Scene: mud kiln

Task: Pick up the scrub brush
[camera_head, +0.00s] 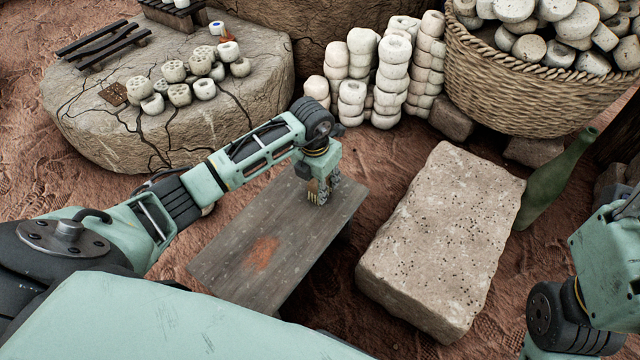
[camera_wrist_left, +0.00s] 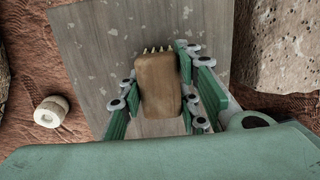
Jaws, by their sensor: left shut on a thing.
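The scrub brush (camera_wrist_left: 158,85) is a brown block with pale bristles showing at one end in the left wrist view. It sits between the fingers of my left gripper (camera_wrist_left: 160,100), which is shut on it. In the head view my left gripper (camera_head: 322,190) points down at the far end of the grey wooden bench (camera_head: 240,240), and only a small part of the brush shows between the fingers. I cannot tell whether the brush touches the bench top. My right arm shows at the right edge of the head view, but its gripper is out of view.
A pale stone block (camera_head: 440,235) stands right of the bench, with a green bottle (camera_head: 555,180) beyond it. Stacked white cylinders (camera_head: 390,75) and a full wicker basket (camera_head: 530,85) stand behind. A round clay platform (camera_head: 100,130) holds several small cylinders.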

